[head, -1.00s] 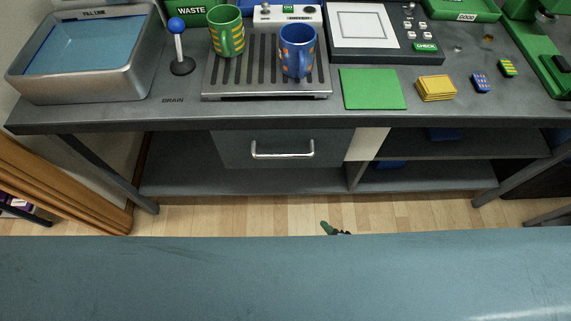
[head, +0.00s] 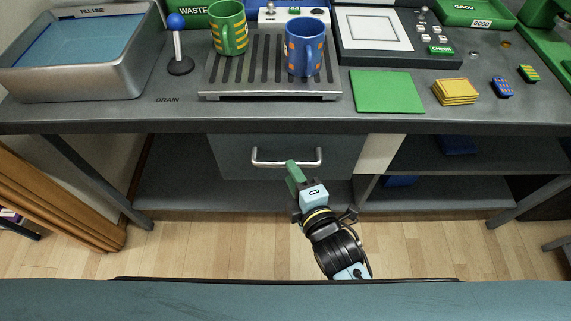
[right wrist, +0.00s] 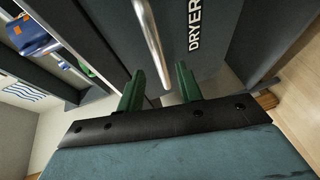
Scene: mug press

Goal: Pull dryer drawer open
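The dryer drawer (head: 335,146) is a dark grey front under the bench and looks shut. Its silver bar handle (head: 265,162) runs across the front. My right gripper (head: 291,168) has green fingers and reaches up to the handle's right half from below. In the right wrist view, the two green fingers (right wrist: 158,88) stand apart. The handle (right wrist: 148,35) runs in between them there, and no grip on it shows. The word DRYER shows on the drawer front (right wrist: 215,30) beside it. My left gripper is out of view.
Above, the bench (head: 390,122) carries a drip rack (head: 240,70) with a green mug (head: 229,30) and a blue mug (head: 303,55). An open shelf (head: 450,180) lies right of the drawer. The floor (head: 200,240) in front is clear.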

